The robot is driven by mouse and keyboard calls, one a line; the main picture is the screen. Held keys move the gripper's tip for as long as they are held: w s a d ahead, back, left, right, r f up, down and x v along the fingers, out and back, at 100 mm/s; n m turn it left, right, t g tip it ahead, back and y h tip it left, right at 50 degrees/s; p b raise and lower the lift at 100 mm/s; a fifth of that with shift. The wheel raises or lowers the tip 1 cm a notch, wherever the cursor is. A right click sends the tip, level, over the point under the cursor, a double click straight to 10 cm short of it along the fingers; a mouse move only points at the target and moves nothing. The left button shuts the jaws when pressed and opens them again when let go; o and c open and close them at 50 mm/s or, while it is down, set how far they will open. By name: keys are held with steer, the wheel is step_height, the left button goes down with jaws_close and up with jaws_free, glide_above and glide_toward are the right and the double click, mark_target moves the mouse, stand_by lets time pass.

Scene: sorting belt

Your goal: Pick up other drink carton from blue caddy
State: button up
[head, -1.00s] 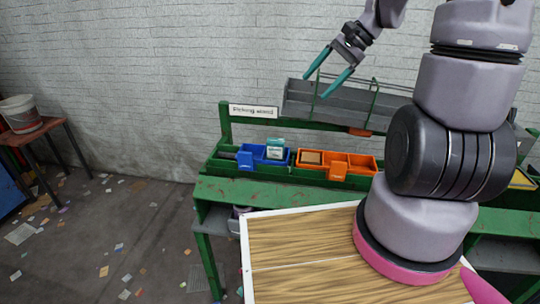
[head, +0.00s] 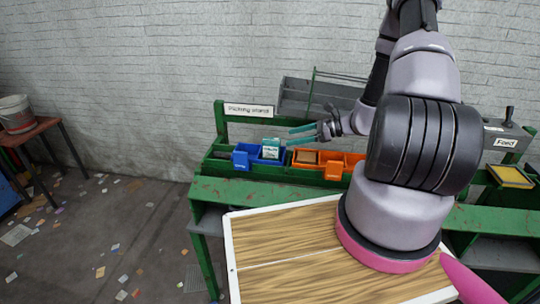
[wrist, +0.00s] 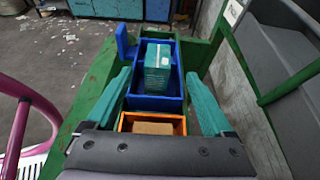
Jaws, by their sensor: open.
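The blue caddy (head: 241,156) stands on the green picking stand, left of the orange caddy. A teal and white drink carton (head: 270,148) stands upright in its right part and rises above the rim. In the wrist view the carton (wrist: 158,64) stands in the blue caddy (wrist: 154,103), ahead of and between my fingers. My gripper (head: 303,135) is open and empty, its teal fingers pointing left toward the carton from above the orange caddy. In the wrist view my gripper's fingers (wrist: 160,105) are spread wide, apart from the carton.
The orange caddy (head: 333,170) sits to the right, with a brown flat item (head: 306,157) in it. A grey tray with a green wire frame (head: 300,97) is behind my gripper. A wooden-topped table (head: 285,245) lies in front, and a "Picking stand" sign (head: 248,110) is behind.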

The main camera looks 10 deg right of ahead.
mark_target(274, 140)
steer(key=x, duration=0.9)
steer(key=shift+s+r, duration=0.15)
steer(key=shift+r, duration=0.05)
jaws_close()
